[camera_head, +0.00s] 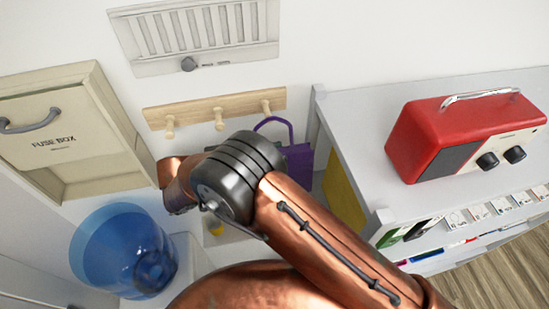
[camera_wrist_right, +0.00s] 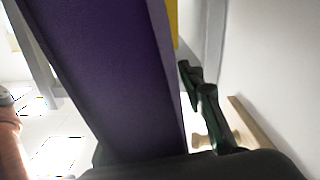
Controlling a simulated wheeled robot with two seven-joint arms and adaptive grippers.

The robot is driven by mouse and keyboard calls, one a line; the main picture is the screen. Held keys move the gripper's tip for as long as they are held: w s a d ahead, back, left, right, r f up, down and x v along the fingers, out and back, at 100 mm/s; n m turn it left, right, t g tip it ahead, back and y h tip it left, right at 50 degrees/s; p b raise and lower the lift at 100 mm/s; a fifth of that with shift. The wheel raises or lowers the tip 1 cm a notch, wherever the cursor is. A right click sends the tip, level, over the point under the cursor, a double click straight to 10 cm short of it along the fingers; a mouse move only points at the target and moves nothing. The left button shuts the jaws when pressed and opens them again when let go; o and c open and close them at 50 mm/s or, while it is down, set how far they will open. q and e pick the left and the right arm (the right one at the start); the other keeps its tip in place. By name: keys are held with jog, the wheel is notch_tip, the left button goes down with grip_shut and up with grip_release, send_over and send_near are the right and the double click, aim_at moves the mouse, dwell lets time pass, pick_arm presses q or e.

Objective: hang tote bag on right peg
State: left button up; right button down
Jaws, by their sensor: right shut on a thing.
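The purple tote bag (camera_head: 298,160) shows in the head view behind my right arm, its handle loop just below and right of the right peg (camera_head: 266,107). I cannot tell whether the loop touches that peg. In the right wrist view the bag (camera_wrist_right: 105,75) fills the left and middle, close to the camera. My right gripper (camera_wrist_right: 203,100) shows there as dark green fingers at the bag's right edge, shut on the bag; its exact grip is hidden. In the head view my arm hides this gripper. My left gripper is out of view.
The wooden peg rail (camera_head: 215,108) also carries a left and a middle peg. A fuse box (camera_head: 55,130) is left of it and a vent (camera_head: 195,35) above. A white shelf unit (camera_head: 350,110) with a red radio (camera_head: 450,135) stands right. A clear blue bin (camera_head: 100,240) is lower left.

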jog(key=shift+w+a, duration=0.15)
jog(key=shift+w, duration=0.4)
jog(key=shift+w+a, duration=0.1)
jog(key=shift+w, duration=0.45)
pick_arm(q)
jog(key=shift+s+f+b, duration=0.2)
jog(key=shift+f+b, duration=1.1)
jog(key=shift+b, duration=0.05)
pick_arm(e)
jog(key=shift+w+a+f, duration=0.15)
jog(key=shift+w+f, duration=0.25)
jog(key=shift+w, duration=0.2)
jog(key=shift+w+a+f, duration=0.1)
jog(key=shift+w+f, duration=0.25)
jog(key=shift+w, duration=0.2)
